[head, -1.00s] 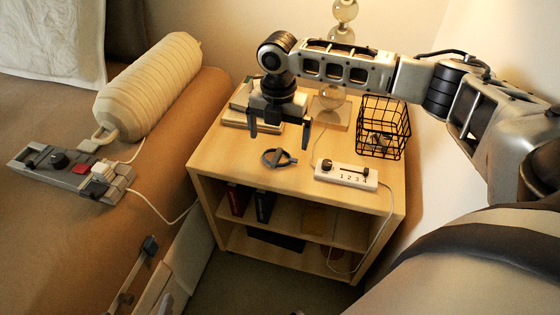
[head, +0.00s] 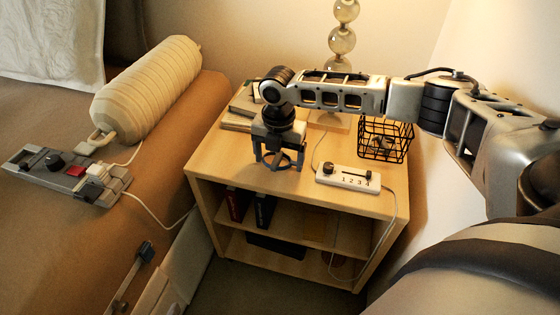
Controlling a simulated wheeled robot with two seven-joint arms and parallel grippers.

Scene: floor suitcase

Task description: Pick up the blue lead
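The lead (head: 279,168) appears as a small dark blue-grey loop lying on the top of the wooden bedside unit, near its front edge. My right gripper (head: 278,162) points down over it, with its two fingers apart on the left and right of the loop. The fingers partly cover the loop, and I cannot tell whether they touch it. The gripper looks open. My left gripper cannot be made out in the head view.
On the bedside unit (head: 225,165) stand a white numbered control box (head: 348,178) with a cord, a black wire basket (head: 386,140), books (head: 240,110) and a glass-ball lamp (head: 342,41). A bed with a cream bolster (head: 148,90) and a grey control panel (head: 68,175) is at left.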

